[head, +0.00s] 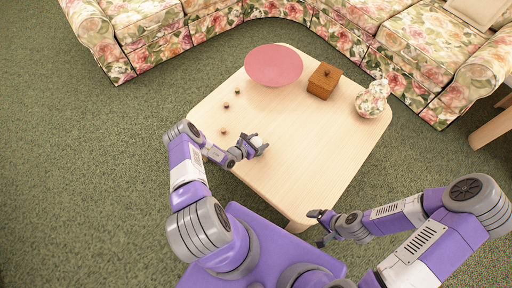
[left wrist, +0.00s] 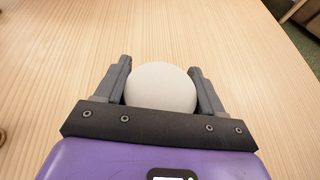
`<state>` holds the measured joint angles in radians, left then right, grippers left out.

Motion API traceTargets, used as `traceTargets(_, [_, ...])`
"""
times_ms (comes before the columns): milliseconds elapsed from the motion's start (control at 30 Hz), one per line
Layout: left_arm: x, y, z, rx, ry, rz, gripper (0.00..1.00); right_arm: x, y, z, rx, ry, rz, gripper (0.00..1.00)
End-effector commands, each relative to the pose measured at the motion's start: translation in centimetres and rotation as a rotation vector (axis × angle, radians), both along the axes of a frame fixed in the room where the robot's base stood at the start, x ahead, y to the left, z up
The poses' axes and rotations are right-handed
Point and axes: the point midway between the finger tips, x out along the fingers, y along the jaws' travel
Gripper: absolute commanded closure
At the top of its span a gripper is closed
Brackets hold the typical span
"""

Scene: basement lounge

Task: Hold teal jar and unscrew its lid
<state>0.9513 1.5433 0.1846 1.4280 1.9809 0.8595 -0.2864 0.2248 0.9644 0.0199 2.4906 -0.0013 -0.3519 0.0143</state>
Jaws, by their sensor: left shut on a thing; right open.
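My left gripper (head: 259,146) is over the near left part of the table. It is shut on a pale round-topped object (head: 257,140). In the left wrist view this object (left wrist: 161,86) is a smooth off-white dome between the two fingers; its lower part is hidden. I see no teal colour on it, and no teal jar shows elsewhere, so I cannot tell whether this is the jar with its lid. My right gripper (head: 317,228) is open and empty, off the table's near right edge and well apart from the held object.
The light wooden table (head: 300,165) has a pink round dish (head: 273,65), a brown box with a knob (head: 324,80) and a floral vase (head: 372,99) toward the back. Several small brown things (head: 224,131) lie along its left side. A floral sofa (head: 340,30) stands behind.

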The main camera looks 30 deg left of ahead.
Motion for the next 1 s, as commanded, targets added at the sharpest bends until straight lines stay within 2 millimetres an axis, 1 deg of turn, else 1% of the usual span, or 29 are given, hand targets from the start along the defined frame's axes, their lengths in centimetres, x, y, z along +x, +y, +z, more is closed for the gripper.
traceTargets(167, [0.0, 0.0, 0.1, 0.000, 0.000, 0.000, 0.64, 0.0, 0.0, 0.1, 0.000, 0.000, 0.000, 0.11])
traceTargets(200, [0.0, 0.0, 0.3, 0.000, 0.000, 0.000, 0.69, 0.0, 0.0, 0.2, 0.000, 0.000, 0.000, 0.11])
traceTargets(233, [0.0, 0.0, 0.6, 0.000, -0.001, 0.000, 0.70, 0.0, 0.0, 0.3, 0.000, 0.000, 0.000, 0.11])
traceTargets(267, [0.0, 0.0, 0.9, 0.000, -0.001, 0.000, 0.76, 0.0, 0.0, 0.5, 0.000, 0.000, 0.000, 0.11])
traceTargets(367, [0.0, 0.1, 2.7, -0.001, -0.001, 0.001, 0.77, 0.0, 0.0, 1.5, 0.000, 0.000, 0.000, 0.11])
traceTargets(500, [0.0, 0.1, 5.8, 0.001, 0.000, 0.000, 0.77, 0.0, 0.0, 3.0, 0.000, 0.000, 0.000, 0.11])
traceTargets(600, [0.0, 0.1, 7.6, 0.000, 0.000, 0.001, 0.77, 0.0, 0.0, 3.8, 0.000, 0.000, 0.000, 0.11])
traceTargets(700, [0.0, 0.0, 9.0, 0.001, 0.000, 0.000, 0.77, 0.0, 0.0, 4.3, 0.000, 0.000, 0.000, 0.11])
traceTargets(833, [0.0, 0.0, 9.9, -0.001, 0.000, 0.000, 0.77, 0.0, 0.0, 4.7, 0.000, 0.000, 0.000, 0.11])
traceTargets(1000, [0.0, 0.0, 10.0, -0.001, 0.000, 0.001, 0.77, 0.0, 0.0, 4.6, 0.000, 0.000, 0.000, 0.11])
